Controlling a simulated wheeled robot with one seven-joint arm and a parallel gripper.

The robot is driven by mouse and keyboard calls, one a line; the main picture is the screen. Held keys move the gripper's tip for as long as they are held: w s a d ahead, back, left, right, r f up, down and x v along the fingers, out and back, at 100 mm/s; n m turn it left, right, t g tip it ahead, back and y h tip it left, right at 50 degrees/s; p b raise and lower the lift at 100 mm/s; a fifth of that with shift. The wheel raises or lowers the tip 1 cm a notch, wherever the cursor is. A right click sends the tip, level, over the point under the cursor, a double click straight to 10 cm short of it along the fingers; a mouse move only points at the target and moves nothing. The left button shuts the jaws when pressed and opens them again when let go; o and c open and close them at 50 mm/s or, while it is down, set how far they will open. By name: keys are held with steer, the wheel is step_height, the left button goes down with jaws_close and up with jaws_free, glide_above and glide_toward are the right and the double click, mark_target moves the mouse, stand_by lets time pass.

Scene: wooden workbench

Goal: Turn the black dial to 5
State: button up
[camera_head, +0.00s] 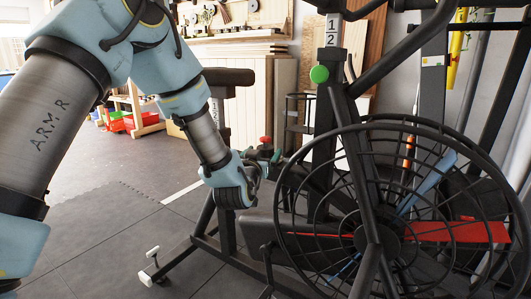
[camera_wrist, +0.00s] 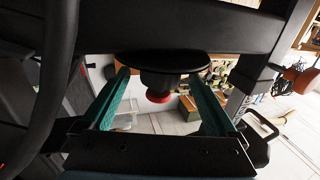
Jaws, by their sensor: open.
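A black round part that looks like the dial (camera_wrist: 165,61) sits under a dark beam in the wrist view, with a dark stem and a red knob (camera_wrist: 157,96) below it. No numbers can be read on it. My gripper (camera_wrist: 163,80) is open, with one green finger on each side of the stem and the fingertips close to the disc. Whether they touch it cannot be told. In the head view my gripper (camera_head: 268,156) is at the exercise bike's frame, just below a small red knob (camera_head: 265,139). The dial is not clearly visible there.
The bike's caged fan wheel (camera_head: 405,215) stands to the right of my gripper. A post (camera_head: 326,110) with a green knob (camera_head: 319,74) and the numbers 1 and 2 rises behind. Dark floor (camera_head: 110,240) is open at lower left. A wooden cabinet (camera_head: 268,95) stands behind.

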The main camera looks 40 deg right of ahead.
steer(key=shift+x, duration=1.4)
steer(key=c, duration=1.4)
